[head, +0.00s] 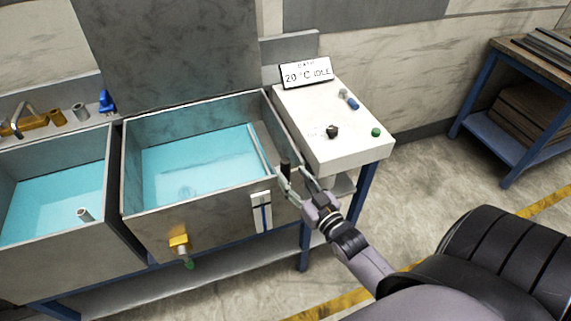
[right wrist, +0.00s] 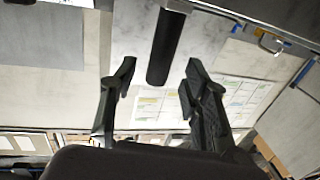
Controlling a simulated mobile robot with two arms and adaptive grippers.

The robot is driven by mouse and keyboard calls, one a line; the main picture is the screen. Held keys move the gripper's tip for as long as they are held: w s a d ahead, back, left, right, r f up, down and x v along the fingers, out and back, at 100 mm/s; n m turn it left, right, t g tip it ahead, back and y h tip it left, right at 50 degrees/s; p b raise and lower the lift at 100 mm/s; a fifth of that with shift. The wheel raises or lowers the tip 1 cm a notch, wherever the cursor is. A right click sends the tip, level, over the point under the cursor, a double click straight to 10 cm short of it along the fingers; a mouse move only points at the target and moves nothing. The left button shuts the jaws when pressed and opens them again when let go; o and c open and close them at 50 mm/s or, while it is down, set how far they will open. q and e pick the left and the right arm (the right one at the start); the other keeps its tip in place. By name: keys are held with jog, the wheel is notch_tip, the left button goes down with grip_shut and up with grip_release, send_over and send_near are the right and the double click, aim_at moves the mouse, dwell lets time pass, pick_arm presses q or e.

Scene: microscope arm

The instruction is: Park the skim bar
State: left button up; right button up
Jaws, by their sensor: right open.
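The skim bar (head: 258,150) shows as a thin pale bar across the right end of the right-hand water tank (head: 180,218). A black upright handle (head: 285,164) stands by the tank's front right corner; how it joins the bar is unclear. My right gripper (head: 297,178) is open at this handle. In the right wrist view the handle (right wrist: 166,48) reaches between the two spread fingertips (right wrist: 160,72), with a visible gap on both sides. My left gripper is not in view.
A white control console (head: 345,125) with knobs stands right of the tank, with a display (head: 306,73) reading 20 °C IDLE. A second tank (head: 60,195) is at left. A yellow valve (head: 179,241) juts from the tank front. A shelf bench (head: 500,85) stands far right.

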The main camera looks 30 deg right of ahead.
aim_at(288, 171)
jog(key=w, duration=0.5)
jog(key=shift+p, duration=0.35)
jog(key=shift+s, duration=0.1)
jog(key=shift+c, duration=0.5)
grip_shut()
